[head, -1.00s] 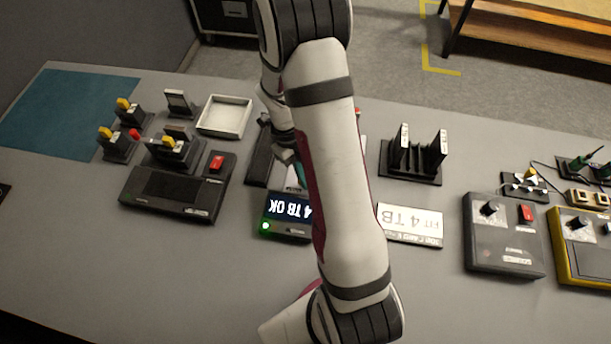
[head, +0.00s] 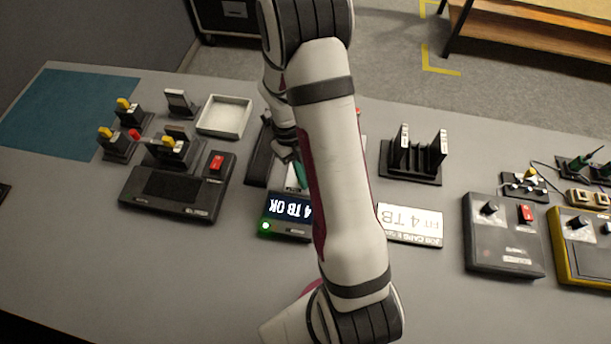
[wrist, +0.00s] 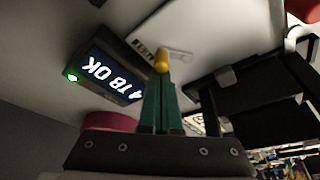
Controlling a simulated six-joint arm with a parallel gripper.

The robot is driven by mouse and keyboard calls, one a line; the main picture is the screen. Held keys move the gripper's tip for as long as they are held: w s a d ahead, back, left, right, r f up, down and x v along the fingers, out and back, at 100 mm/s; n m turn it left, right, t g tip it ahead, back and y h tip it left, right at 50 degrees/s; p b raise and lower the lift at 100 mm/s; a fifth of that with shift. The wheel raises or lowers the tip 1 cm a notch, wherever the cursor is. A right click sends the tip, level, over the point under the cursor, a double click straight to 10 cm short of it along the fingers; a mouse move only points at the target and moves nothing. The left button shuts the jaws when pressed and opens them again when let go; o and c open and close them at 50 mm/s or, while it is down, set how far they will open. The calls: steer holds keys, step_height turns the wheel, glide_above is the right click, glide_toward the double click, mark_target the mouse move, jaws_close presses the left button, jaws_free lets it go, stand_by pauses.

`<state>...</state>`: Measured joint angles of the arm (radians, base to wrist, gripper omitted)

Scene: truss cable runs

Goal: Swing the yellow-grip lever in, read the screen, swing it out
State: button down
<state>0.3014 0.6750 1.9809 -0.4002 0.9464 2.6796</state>
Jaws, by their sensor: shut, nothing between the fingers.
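The screen (head: 289,208) reads "4 TB OK" in white, upside down in the head view, with a lit green lamp at its corner. It also shows in the wrist view (wrist: 108,78). The yellow grip (wrist: 161,60) of the lever stands right at my fingertips in the wrist view; I cannot tell whether they touch. My gripper (wrist: 159,80) is shut with nothing between its teal fingers. In the head view my gripper (head: 298,176) is behind the screen, partly hidden by my arm. The lever's arm and pivot are hidden.
A white card (head: 410,224) reading "FIT 4 TB" lies right of my arm. A black slotted rack (head: 412,165) stands behind it. A black box with a red switch (head: 216,162), a white tray (head: 224,116) and yellow-topped units stand left. Control boxes (head: 502,238) stand right.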

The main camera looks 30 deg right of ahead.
steer(key=shift+w+m, duration=0.1)
steer(key=shift+m, duration=0.3)
steer(key=shift+w+m+y, duration=0.15)
steer(key=shift+m+y, duration=0.15)
steer(key=shift+m, duration=0.1)
steer(key=shift+w, duration=0.65)
steer(key=shift+w+d+m+y, duration=0.1)
steer(key=shift+w+m+y, duration=0.2)
steer(key=shift+m, duration=0.5)
steer(key=shift+w+d, duration=0.3)
steer(key=shift+w, duration=0.3)
